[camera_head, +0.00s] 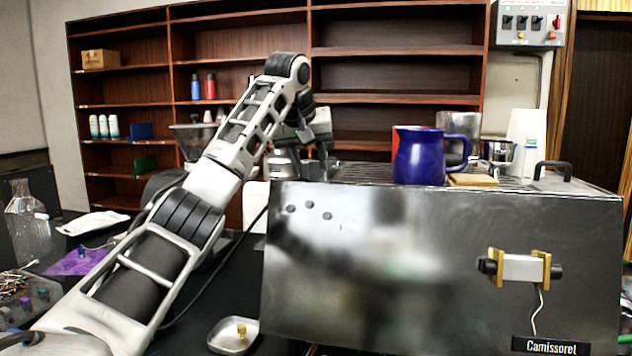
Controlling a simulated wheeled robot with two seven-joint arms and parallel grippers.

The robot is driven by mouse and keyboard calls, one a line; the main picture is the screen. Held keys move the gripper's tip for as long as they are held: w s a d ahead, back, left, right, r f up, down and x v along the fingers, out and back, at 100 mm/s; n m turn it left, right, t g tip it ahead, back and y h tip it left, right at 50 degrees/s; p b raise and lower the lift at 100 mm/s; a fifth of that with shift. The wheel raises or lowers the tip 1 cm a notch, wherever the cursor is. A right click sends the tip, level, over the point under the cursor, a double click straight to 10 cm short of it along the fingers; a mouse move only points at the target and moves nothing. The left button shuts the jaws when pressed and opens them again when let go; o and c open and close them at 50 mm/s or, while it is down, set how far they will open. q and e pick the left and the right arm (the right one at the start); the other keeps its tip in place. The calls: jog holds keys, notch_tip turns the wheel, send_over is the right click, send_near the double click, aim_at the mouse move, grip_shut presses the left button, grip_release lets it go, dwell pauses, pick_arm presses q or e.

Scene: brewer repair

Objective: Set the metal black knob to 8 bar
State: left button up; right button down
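My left arm reaches in from the left. Its gripper (318,158) is above the back left corner of the brewer (400,275), fingers pointing down. The fingers are small and dark here, so I cannot tell whether they are open or shut, or whether they touch anything. A metal cylinder (284,166) stands just left of them. I cannot make out a knob with a bar scale. The brewer's front panel carries a white cylinder with black ends (522,268) in two brass brackets, with a wire hanging below. My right gripper is not in view.
A blue pitcher (420,157), metal cups and a white cup stack (527,135) stand on the brewer's top. A small metal dish (233,335) with a brass piece lies at the front. Wooden shelves are behind.

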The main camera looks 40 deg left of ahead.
pick_arm(q)
jog(key=p+x, duration=0.1)
jog(key=x, duration=0.6)
jog(key=shift+w+d, duration=0.1)
